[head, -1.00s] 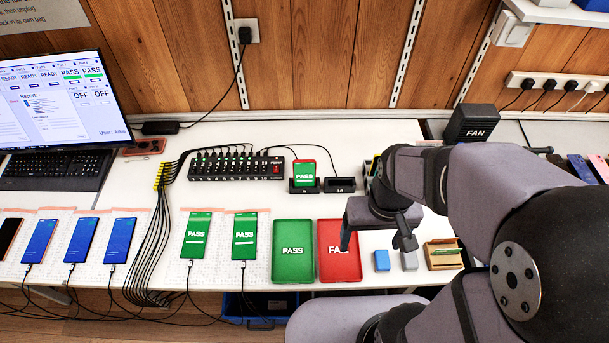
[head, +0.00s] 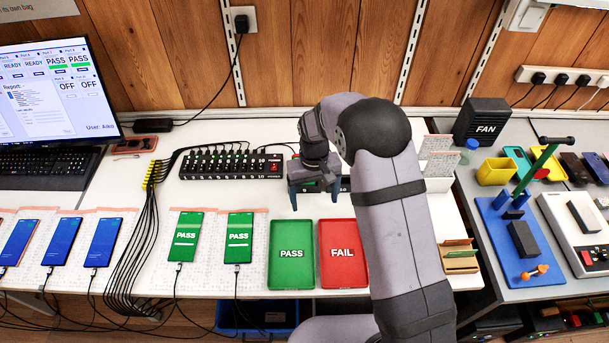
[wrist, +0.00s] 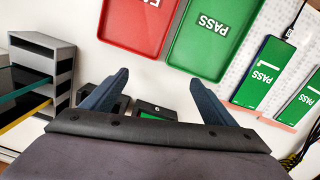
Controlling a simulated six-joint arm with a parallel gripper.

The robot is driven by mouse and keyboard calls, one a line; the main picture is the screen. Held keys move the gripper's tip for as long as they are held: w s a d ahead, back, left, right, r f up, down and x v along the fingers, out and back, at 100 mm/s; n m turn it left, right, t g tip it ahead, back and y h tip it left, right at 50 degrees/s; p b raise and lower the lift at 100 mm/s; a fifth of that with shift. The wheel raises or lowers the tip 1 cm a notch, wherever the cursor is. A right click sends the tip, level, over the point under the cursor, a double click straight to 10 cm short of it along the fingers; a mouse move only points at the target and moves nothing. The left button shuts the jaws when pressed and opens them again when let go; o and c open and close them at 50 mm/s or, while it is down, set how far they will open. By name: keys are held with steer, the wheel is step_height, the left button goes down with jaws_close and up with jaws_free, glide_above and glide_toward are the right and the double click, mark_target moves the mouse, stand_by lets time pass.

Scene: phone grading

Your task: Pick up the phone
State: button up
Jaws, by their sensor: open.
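A phone with a green screen (wrist: 157,112) stands in a dark dock on the white table, seen in the wrist view between the fingers of my gripper (wrist: 160,80). Only its top part shows there; the palm edge hides the rest. In the head view my gripper (head: 314,196) is over the dock, and its fingers and arm hide most of the phone. The fingers are spread, one on each side of the phone. I cannot tell whether they touch it.
A green PASS tray (head: 291,280) and a red FAIL tray (head: 342,281) lie in front of the dock. A black port hub (head: 230,164) is at its left. Two green PASS phones (head: 187,237) (head: 238,240) lie on mats with cables. A grey rack (wrist: 42,55) shows in the wrist view.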

steer(key=w+r+t, duration=0.1)
steer(key=w+r, duration=0.2)
steer(key=w+a+r+m, duration=0.1)
steer(key=w+r, duration=0.2)
steer(key=w, duration=0.1)
steer(key=w+a+r+t, duration=0.1)
steer(key=w+r, duration=0.1)
steer(key=w, duration=0.2)
steer(key=shift+a+r+t, duration=0.2)
steer(key=shift+r+t, duration=0.1)
steer(key=shift+r, duration=0.1)
step_height(320, 180, down, 7)
steer(key=m+p, duration=0.1)
steer(key=p, duration=0.2)
steer(key=shift+f+p, duration=0.2)
steer(key=shift+p, duration=0.1)
steer(key=shift+w, duration=0.1)
steer(key=c, duration=1.3)
steer(key=shift+r, duration=0.15)
